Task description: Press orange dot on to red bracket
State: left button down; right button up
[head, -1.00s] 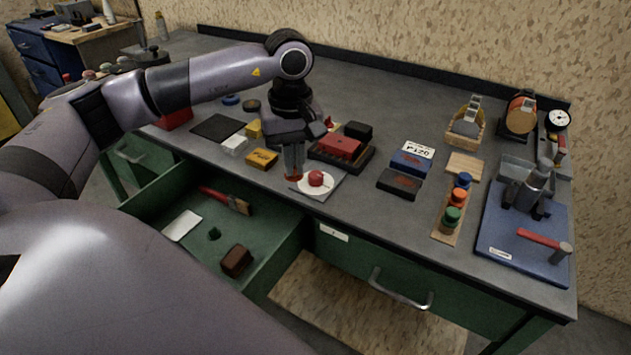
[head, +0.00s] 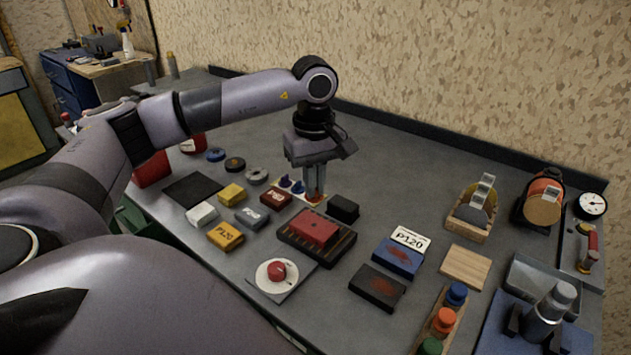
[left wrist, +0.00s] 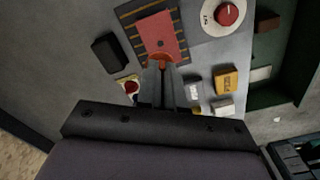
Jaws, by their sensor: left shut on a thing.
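My left gripper (head: 315,195) points down, its fingers shut on a small orange piece, seemingly the orange dot (left wrist: 161,57). The dot shows at the fingertips in the left wrist view and is mostly hidden in the head view. A flat red piece, seemingly the red bracket (head: 314,228), lies on a dark ribbed tray (head: 333,250). My gripper is just behind it in the head view. In the left wrist view the dot overlaps the near edge of the red bracket (left wrist: 158,30); I cannot tell whether they touch. My right gripper is not in view.
A white disc with a red knob (head: 277,272) lies in front of the tray. A black block (head: 343,208) is close right of my gripper. Small blocks, including a yellow one (head: 225,236), stand left. A blue block (head: 398,257) lies right.

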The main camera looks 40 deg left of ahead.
pick_arm(q)
jog(key=shift+s, duration=0.1)
dwell(0.3)
jog(key=b, duration=0.4)
send_over(314, 225)
jog(key=shift+f, duration=2.9)
jog(key=shift+f+b, duration=0.7)
jog(key=shift+f, duration=0.1)
jog(key=c, duration=1.2)
grip_release()
jog(key=shift+r, duration=3.65)
